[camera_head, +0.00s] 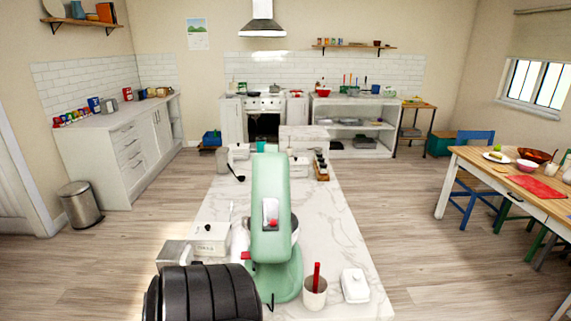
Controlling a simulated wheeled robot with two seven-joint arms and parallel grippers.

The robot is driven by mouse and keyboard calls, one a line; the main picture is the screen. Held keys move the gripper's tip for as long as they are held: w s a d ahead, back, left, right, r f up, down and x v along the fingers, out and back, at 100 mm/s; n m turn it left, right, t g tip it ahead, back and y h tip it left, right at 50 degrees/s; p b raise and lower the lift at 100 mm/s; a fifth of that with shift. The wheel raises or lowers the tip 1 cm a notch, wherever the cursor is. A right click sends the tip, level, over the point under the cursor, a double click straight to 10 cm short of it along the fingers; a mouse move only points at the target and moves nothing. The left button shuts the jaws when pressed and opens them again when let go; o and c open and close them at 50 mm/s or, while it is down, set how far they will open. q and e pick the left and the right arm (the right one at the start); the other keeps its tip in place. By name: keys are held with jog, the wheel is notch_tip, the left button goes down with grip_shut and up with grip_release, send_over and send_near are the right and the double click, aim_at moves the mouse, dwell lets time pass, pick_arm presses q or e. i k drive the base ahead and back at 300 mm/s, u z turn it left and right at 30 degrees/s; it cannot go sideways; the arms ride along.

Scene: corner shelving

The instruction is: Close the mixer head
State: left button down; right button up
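The mint-green stand mixer (271,200) stands on the near part of the marble-topped island. Its head is tilted up and stands nearly upright, so it is open. The bowl shows only in part behind the head, at its right side. A small red part (245,256) shows at the mixer's left side. Neither my left nor my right gripper can be made out in this view. A dark ribbed shape at the bottom edge hides the counter to the lower left of the mixer.
On the marble island (345,235) stand a cup with a red utensil (315,290), a white butter dish (355,286) and a white canister (210,238) near the mixer. A black ladle (232,172) lies farther back. The island is clear to the mixer's right. A dining table (500,168) stands at right.

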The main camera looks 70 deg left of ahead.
aim_at(270, 181)
jog(key=i, duration=3.05)
jog(key=u, duration=4)
jog(key=i, duration=0.9)
jog(key=u, duration=0.45)
